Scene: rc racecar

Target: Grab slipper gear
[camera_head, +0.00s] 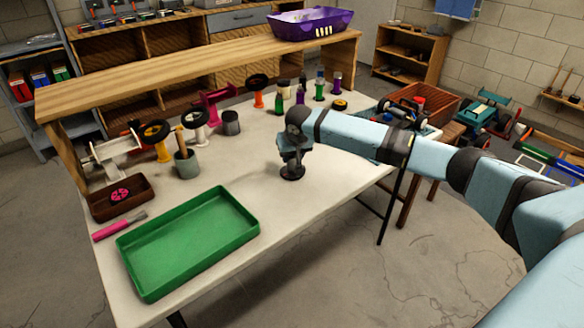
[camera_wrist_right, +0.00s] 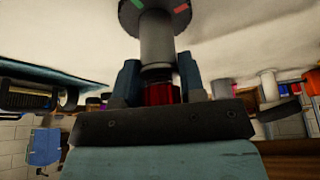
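My right gripper (camera_head: 293,147) points down at the middle of the table. Below it is a dark piece with a round base (camera_head: 292,173), at or just above the tabletop. In the wrist view a grey cylinder (camera_wrist_right: 157,38) with a dark disc marked red and green lies between my fingers (camera_wrist_right: 160,82), with a red part behind. The fingers are close at both sides; I cannot tell whether they press on it. A pink and black gear-like wheel (camera_head: 120,196) lies in a brown tray. I cannot tell which piece is the slipper gear. My left gripper is not visible.
A green tray (camera_head: 128,266) and a pink-handled tool (camera_head: 118,227) lie at the front left. A grey cup (camera_head: 188,163) and several wheels on stands line the back. A red crate (camera_head: 430,102) is at the right. The table around my gripper is clear.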

